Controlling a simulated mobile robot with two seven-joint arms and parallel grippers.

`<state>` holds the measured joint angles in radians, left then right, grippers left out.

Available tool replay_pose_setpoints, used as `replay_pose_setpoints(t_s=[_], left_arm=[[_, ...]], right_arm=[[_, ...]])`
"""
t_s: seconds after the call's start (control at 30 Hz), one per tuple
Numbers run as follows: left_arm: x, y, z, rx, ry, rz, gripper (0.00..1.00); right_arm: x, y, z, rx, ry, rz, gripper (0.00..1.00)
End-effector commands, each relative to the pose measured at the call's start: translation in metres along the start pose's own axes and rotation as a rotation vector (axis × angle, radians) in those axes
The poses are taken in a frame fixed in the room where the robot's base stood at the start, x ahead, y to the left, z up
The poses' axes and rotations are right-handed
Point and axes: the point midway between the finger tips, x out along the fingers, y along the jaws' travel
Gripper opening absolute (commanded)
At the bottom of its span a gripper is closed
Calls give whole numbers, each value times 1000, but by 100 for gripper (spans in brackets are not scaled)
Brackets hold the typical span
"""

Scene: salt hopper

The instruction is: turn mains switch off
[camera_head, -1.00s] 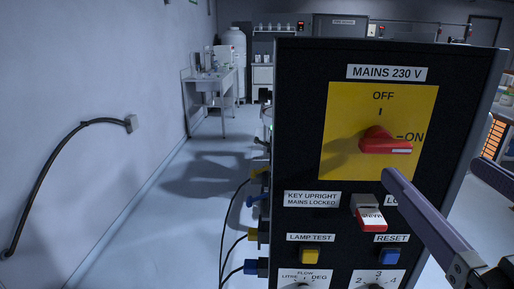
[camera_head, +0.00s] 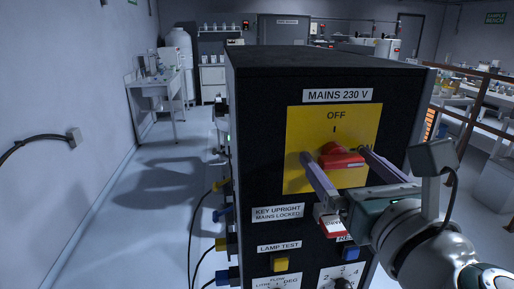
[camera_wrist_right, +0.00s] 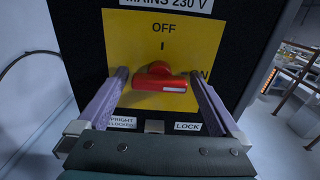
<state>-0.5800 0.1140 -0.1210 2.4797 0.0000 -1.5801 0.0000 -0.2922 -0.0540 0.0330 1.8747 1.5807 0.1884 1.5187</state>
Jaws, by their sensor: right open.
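The red mains switch knob (camera_head: 340,158) sits on a yellow plate (camera_head: 302,130) on the front of a black panel box (camera_head: 253,150). Its handle lies level, with the white mark at the right end, toward ON; OFF is printed above. The knob also shows in the right wrist view (camera_wrist_right: 158,82). My right gripper (camera_head: 335,154) is open, with one purple finger left of the knob and one right of it. In the right wrist view a gap shows between each finger and the knob. My left gripper is not in view.
Below the switch are a key with a red tag (camera_head: 334,228), a yellow lamp test button (camera_head: 281,264) and a blue reset button (camera_head: 350,253). Cables (camera_head: 193,230) hang at the box's left side. A sink bench (camera_head: 158,84) stands farther back, with open floor before it.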

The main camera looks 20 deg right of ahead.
Motion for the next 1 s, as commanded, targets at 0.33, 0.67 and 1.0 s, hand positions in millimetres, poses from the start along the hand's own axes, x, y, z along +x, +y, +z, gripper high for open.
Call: replay_pose_setpoints(t_s=[0.33, 0.67, 1.0], left_arm=[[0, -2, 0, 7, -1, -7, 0], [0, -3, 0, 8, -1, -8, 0], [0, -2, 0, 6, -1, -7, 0]], right_arm=[[2, 0, 0, -1, 0, 0, 94], [2, 0, 0, -1, 0, 0, 57], [2, 0, 0, -1, 0, 0, 22]])
